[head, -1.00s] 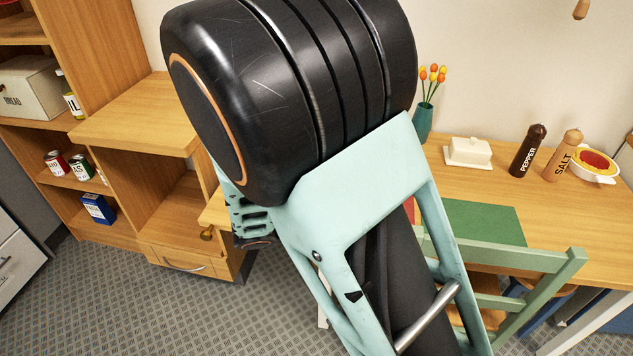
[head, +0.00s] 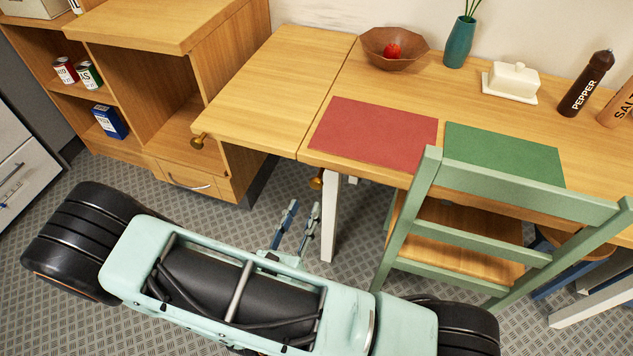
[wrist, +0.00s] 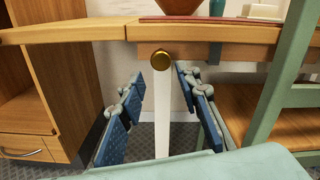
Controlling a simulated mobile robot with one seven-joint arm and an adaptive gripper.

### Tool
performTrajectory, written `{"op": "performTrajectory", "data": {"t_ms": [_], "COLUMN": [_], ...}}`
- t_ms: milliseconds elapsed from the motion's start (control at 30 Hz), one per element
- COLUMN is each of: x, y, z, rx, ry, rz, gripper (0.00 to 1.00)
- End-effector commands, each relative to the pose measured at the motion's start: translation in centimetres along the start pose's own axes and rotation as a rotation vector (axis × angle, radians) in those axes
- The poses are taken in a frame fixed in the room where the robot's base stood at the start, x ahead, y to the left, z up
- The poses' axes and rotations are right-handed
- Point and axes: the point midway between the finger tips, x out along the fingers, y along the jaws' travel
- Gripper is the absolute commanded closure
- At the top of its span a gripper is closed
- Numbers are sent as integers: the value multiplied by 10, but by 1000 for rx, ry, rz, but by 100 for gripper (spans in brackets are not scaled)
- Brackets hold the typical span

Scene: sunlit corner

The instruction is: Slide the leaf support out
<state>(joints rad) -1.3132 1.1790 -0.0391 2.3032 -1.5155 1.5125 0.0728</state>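A brass knob (head: 317,181) sits under the front edge of the table (head: 345,75), near its joint with the side leaf (head: 270,85). It looks like the end of the leaf support; the rest of the support cannot be made out. In the wrist view the knob (wrist: 161,60) is round, against the wooden apron above a white table leg. My gripper (head: 304,208) is open and empty, below and in front of the knob. In the wrist view my gripper (wrist: 159,82) has one blue finger on each side of the leg, with the knob beyond the fingertips.
A green chair (head: 500,210) stands close on the right. Another brass knob (head: 198,141) shows under the leaf's left corner. The wooden cabinet (head: 225,180) is at left. A red mat (head: 375,130) and a bowl (head: 385,52) rest on the table; the leaf top is clear.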

Motion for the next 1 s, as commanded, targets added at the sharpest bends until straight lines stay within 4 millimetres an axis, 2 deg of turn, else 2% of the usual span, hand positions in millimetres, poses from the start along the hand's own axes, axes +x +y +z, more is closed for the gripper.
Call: {"op": "performTrajectory", "data": {"t_ms": [300, 500, 667, 900, 1000], "x": [61, 88, 96, 97, 97], "y": [-2, -2, -2, -2, -2], "z": [0, 0, 1, 1, 1], "rx": [2, 2, 2, 2, 2], "ry": [0, 1, 1, 1, 1], "rz": [-8, -7, -5, -5, -5], "gripper": [69, 69, 69, 69, 78]}}
